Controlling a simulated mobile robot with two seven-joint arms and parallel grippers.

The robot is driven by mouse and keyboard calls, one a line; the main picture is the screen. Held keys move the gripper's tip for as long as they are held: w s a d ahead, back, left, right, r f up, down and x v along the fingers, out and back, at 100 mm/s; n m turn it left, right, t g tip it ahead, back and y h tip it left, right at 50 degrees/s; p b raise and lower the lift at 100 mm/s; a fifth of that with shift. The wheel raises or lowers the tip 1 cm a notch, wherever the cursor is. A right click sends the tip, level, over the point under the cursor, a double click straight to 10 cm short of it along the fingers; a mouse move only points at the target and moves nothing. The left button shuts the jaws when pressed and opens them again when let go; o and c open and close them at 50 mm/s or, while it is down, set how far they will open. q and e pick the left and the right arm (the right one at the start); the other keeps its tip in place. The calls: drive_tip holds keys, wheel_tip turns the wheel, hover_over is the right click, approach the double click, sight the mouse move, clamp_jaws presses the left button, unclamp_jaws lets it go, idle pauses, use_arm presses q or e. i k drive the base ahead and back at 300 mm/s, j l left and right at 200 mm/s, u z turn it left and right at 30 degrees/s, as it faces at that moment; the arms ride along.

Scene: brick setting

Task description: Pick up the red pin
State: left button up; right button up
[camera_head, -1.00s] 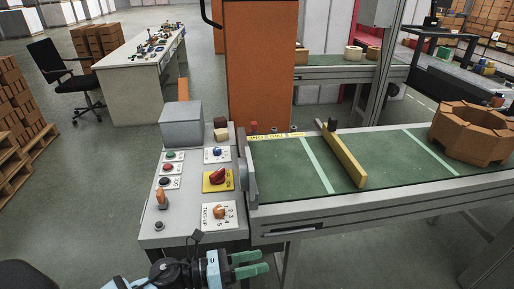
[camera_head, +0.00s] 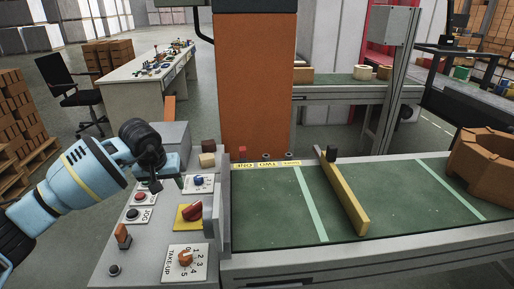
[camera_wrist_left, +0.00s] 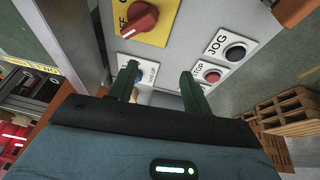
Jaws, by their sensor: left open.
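The red pin (camera_head: 242,152) is small and stands at the far left edge of the green conveyor, beside the yellow label strip (camera_head: 267,164). My left gripper (camera_head: 178,167) is over the far part of the grey control panel, to the left of the pin and apart from it. In the left wrist view its two green fingers (camera_wrist_left: 159,84) are spread with nothing held between them, above the panel's buttons. I cannot pick out the red pin in the left wrist view. My right gripper is not in view.
The control panel has a red knob (camera_head: 193,211), buttons and a take-up dial (camera_head: 185,258). Small wooden blocks (camera_head: 207,159) stand at its far end. An orange column (camera_head: 254,80) rises behind the conveyor. A yellow bar (camera_head: 343,194) crosses the green belt (camera_head: 265,205).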

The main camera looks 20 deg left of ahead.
sight(243, 150)
drive_tip(key=i+l, duration=0.2)
drive_tip(key=i, duration=0.3)
drive_tip(key=i+l, duration=0.25)
drive_tip(key=i, duration=0.2)
